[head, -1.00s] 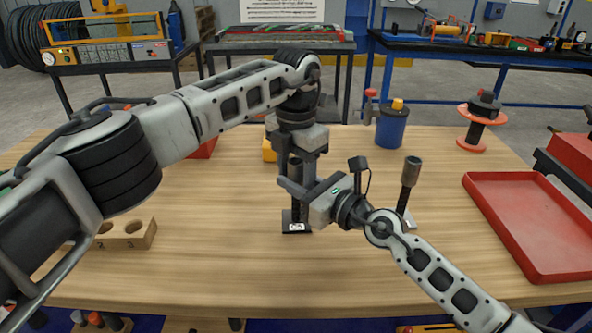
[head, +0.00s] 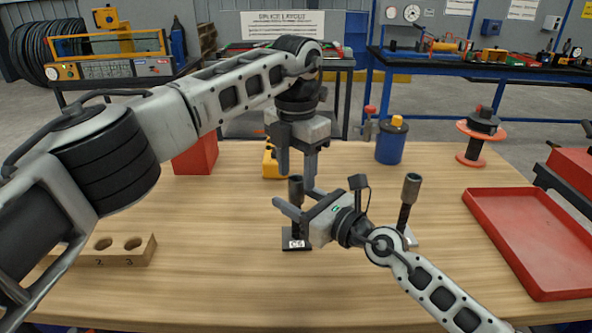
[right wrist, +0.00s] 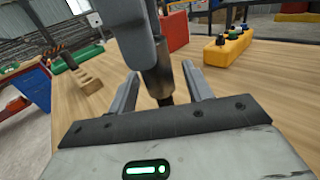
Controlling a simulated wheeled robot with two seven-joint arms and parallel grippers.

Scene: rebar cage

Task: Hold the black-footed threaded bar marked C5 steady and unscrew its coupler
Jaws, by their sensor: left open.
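The threaded bar (head: 296,222) stands upright on a black foot (head: 296,246) with a white tag that reads like C5. A dark coupler (head: 296,188) sits at its top. My left gripper (head: 296,174) points down over the coupler, open, its fingers apart. My right gripper (head: 293,201) reaches in from the right at bar height. In the right wrist view its two fingers (right wrist: 160,92) stand on either side of the bar, with gaps visible, so it looks open. A grey finger of my left gripper (right wrist: 132,40) hides part of the coupler there.
A second bar (head: 409,192) with a pale foot stands just right, close to my right wrist. A red tray (head: 484,218) lies at the right. A holed wooden block (head: 140,247), red box (head: 196,156), yellow item (head: 270,163) and blue canister (head: 391,143) stand around.

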